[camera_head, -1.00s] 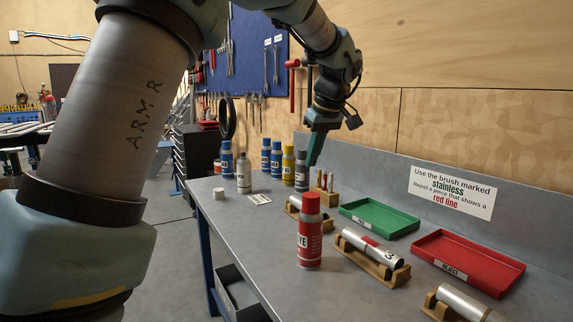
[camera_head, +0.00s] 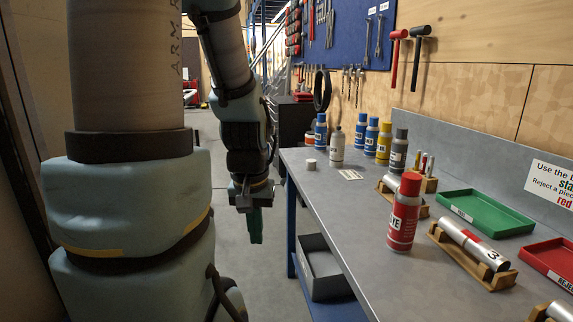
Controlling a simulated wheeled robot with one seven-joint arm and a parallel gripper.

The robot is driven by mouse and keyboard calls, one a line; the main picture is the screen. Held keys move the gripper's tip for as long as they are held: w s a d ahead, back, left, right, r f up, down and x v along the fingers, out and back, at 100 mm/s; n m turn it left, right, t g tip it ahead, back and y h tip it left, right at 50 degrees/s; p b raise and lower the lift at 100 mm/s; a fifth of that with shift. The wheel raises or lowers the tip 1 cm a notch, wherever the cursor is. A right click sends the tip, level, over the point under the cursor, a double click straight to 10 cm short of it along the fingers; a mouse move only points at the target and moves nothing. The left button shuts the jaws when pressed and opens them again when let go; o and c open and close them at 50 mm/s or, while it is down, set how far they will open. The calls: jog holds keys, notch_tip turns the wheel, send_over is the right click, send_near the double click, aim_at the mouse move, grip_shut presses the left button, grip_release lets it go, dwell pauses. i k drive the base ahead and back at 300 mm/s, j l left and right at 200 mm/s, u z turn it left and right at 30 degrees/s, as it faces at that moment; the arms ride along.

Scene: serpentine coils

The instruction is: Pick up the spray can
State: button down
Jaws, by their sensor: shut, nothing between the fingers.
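A red spray can (camera_head: 404,214) with a red cap stands upright on the grey workbench, near its front edge. Farther back stand several more upright cans: blue ones (camera_head: 372,137), a yellow one (camera_head: 384,143) and a dark-capped grey one (camera_head: 398,152). A pale bottle (camera_head: 337,147) stands beside them. Which of these is meant I cannot tell from the frame. My gripper (camera_head: 255,232), with green fingers, points down to the left of the bench, over the floor. It is shut and empty, apart from every can.
The workbench (camera_head: 345,215) has a clear strip along its front left. A green tray (camera_head: 485,213), a red tray (camera_head: 555,262) and a metal tube on a wooden cradle (camera_head: 466,246) lie right of the red can. A grey bin (camera_head: 322,270) sits under the bench.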

aim_at(406, 210)
jog(key=i+j+z, duration=0.1)
jog(key=i+j, duration=0.45)
jog(key=i+j+z, duration=0.1)
jog(key=i+j, duration=0.4)
jog(key=j, duration=0.2)
jog(key=j+z, duration=0.1)
jog(key=z, duration=1.35)
jog(key=i, duration=0.55)
